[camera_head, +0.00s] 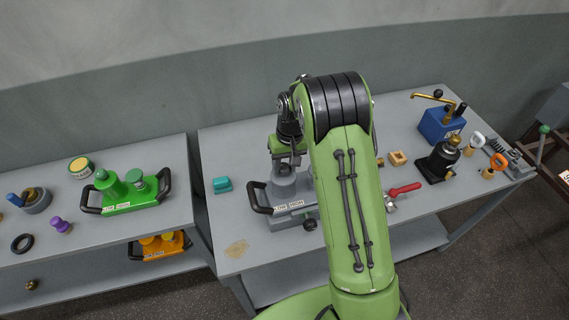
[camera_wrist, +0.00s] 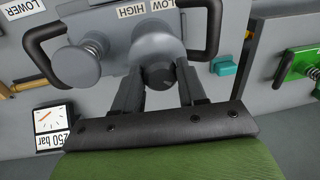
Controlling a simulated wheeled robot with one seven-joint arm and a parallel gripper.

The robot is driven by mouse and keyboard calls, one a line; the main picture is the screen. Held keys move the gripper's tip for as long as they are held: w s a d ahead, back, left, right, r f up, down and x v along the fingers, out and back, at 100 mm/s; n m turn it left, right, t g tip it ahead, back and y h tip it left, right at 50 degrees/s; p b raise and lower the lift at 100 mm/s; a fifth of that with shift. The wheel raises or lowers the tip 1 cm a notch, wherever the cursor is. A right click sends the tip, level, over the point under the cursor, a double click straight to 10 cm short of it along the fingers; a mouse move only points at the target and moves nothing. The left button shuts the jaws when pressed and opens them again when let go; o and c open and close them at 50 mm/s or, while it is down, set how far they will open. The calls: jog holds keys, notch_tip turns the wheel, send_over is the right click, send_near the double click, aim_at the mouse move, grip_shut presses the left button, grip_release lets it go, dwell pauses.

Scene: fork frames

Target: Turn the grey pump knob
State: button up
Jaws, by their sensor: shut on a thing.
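The grey pump (camera_head: 292,221) stands on the middle table in the head view, with a black handle at its left and a label on its front. In the wrist view its grey body (camera_wrist: 205,75) carries LOW and HIGH labels and a spring plunger (camera_wrist: 78,66). The grey knob (camera_wrist: 158,74), with a dark round face, sits between the two black fingers of my gripper (camera_wrist: 157,85). My gripper (camera_head: 286,163) is shut on the knob from above. My arm hides the right part of the pump in the head view.
A teal block (camera_head: 222,184) lies left of the pump. A red-handled valve (camera_head: 403,190), a wooden block (camera_head: 397,158), a black device (camera_head: 439,162) and a blue pump (camera_head: 440,125) stand to the right. A green pump (camera_head: 128,192) is on the left table.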

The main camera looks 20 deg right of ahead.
jog(key=shift+n, duration=0.3)
jog(key=n+b, duration=0.1)
jog(key=n, duration=0.4)
jog(key=shift+w+g+b, duration=0.15)
jog(key=shift+g+b, duration=0.15)
jog(key=shift+b, duration=0.05)
jog(key=n+b, duration=0.2)
jog(key=n, duration=0.4)
jog(key=shift+n+h, duration=0.3)
jog(key=shift+h, duration=0.1)
jog(key=n+b, duration=0.1)
jog(key=n, duration=0.2)
jog(key=n+b, duration=0.2)
jog(key=n, duration=0.1)
jog(key=shift+w+g+h, duration=0.15)
jog(key=shift+g+h, duration=0.15)
jog(key=shift+h, duration=0.1)
jog(key=n+b, duration=0.3)
jog(key=n, duration=0.2)
jog(key=shift+a, duration=0.1)
jog(key=shift+r+n+h+b, duration=0.1)
jog(key=shift+n+h+b, duration=0.2)
jog(key=shift+n, duration=0.1)
jog(key=o, duration=1.1)
jog(key=shift+c, duration=0.2)
